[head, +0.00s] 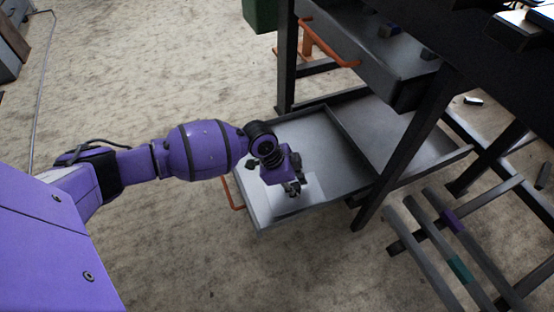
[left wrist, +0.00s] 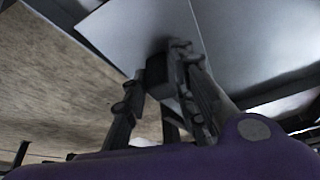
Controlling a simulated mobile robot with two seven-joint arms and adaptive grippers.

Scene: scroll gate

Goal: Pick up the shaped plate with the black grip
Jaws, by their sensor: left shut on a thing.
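The shaped plate (head: 287,208) shows in the head view as a pale flat sheet at the front of the open lower drawer, partly hidden by my left gripper (head: 293,188). In the left wrist view the plate (left wrist: 122,35) is a smooth grey sheet with a black block-like grip (left wrist: 157,70) on it. My left gripper (left wrist: 160,68) is shut on this black grip, with one finger on each side. The plate's full outline is hidden, and I cannot tell whether it is clear of the drawer floor. My right gripper is not in view.
The grey drawer (head: 262,222) has raised walls and an orange handle (head: 232,195). A dark bench frame (head: 402,150) and an upper drawer (head: 378,55) with an orange handle stand close at the right. A low rack of bars (head: 455,255) lies at lower right.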

